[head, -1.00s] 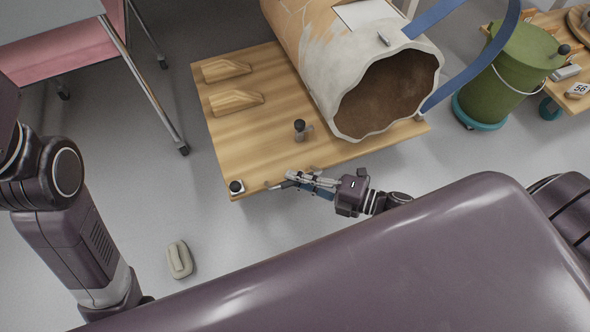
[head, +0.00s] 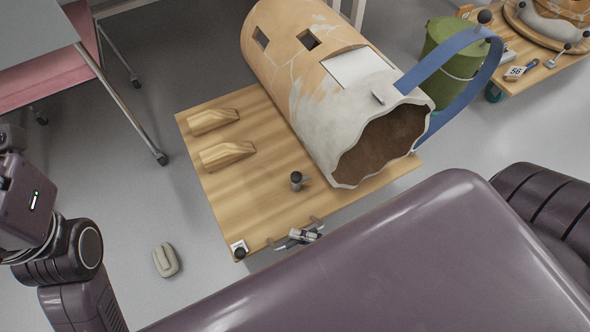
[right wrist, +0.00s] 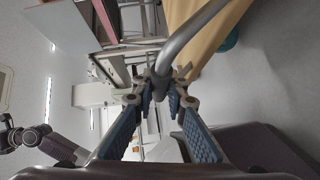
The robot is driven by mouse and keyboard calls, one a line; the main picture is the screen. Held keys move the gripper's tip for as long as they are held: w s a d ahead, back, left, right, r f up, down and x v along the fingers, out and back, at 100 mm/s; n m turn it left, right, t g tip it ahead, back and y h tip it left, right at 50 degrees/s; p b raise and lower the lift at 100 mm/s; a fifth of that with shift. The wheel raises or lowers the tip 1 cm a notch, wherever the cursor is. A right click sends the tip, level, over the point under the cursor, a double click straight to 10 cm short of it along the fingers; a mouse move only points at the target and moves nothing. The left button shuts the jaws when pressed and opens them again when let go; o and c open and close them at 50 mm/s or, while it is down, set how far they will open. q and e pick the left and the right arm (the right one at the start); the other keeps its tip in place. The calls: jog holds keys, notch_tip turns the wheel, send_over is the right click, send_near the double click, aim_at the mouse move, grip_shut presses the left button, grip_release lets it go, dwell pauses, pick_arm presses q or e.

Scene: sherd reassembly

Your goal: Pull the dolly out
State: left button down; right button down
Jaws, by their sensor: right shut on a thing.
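The dolly (head: 225,185) is a flat wooden platform with a grey bar handle (head: 283,245) at its near edge. It carries a large broken clay vessel (head: 300,75) lying on its side, open end towards me. My right gripper (head: 304,235) is at the handle, partly hidden behind my body. In the right wrist view its blue-padded fingers (right wrist: 158,95) are closed on the curved grey handle bar (right wrist: 185,42). My left arm shows at the left edge of the head view; its fingers are not visible.
Two wooden wedges (head: 227,154) and a dark-topped peg (head: 297,180) are on the dolly. A beige block (head: 165,260) lies on the floor to its left. A grey-and-pink cart (head: 75,65) stands left. A green bucket (head: 445,45) and another loaded dolly (head: 535,75) stand right.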

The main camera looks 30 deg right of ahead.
jog(key=shift+s+d, duration=0.1)
jog(key=shift+s, duration=0.2)
jog(key=c, duration=1.9)
grip_release()
jog(key=v, duration=1.2)
